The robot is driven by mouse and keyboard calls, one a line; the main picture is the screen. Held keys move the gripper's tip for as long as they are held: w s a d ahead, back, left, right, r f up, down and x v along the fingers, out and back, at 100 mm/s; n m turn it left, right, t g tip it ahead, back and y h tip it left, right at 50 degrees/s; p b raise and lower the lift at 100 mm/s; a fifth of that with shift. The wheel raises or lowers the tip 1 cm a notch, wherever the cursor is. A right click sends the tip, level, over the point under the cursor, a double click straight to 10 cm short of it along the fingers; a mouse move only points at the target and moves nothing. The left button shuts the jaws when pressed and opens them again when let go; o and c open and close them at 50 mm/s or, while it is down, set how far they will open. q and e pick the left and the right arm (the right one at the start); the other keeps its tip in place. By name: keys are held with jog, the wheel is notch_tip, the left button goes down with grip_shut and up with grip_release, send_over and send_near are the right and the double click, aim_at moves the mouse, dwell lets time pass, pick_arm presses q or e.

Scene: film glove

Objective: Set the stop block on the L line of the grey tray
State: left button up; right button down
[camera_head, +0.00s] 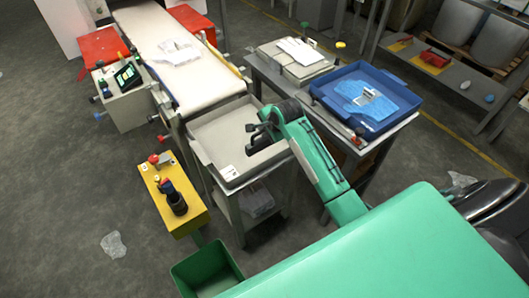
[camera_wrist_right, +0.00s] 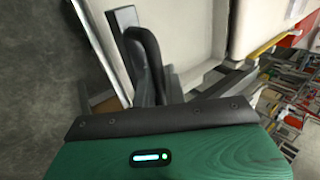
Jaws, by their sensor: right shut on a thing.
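The grey tray (camera_head: 196,147) stands on a small stand at the end of the conveyor, and its pale inside also shows in the wrist view (camera_wrist_right: 185,30). A small white label with a dark mark (camera_head: 228,173) lies at the tray's near left corner; I cannot read an L line. My right gripper (camera_head: 252,138) is over the tray's right side, its arm coming from the lower right. It is shut on a dark grey block (camera_wrist_right: 126,22), apparently the stop block, largely hidden by the dark fingers. I cannot tell whether the block touches the tray. My left gripper is out of view.
A blue tray (camera_head: 320,92) with a blue sheet sits on the table to the right, beside a stack of pale boards (camera_head: 295,62). A yellow control post (camera_head: 172,190) stands left of the tray, with a green bin (camera_head: 207,270) in front. The tray's middle looks clear.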

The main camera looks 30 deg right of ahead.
notch_tip(320, 180, down, 11)
jog(key=shift+f, duration=0.2)
dwell(0.3)
jog(key=c, duration=1.9)
grip_release()
jog(key=shift+f, duration=0.2)
jog(key=shift+o, duration=0.8)
jog(key=shift+r, duration=0.1)
jog(key=shift+s+r, duration=0.1)
jog(key=shift+r, duration=0.05)
jog(key=v, duration=1.1)
jog(key=shift+s+r, duration=0.25)
jog(key=shift+r, duration=0.05)
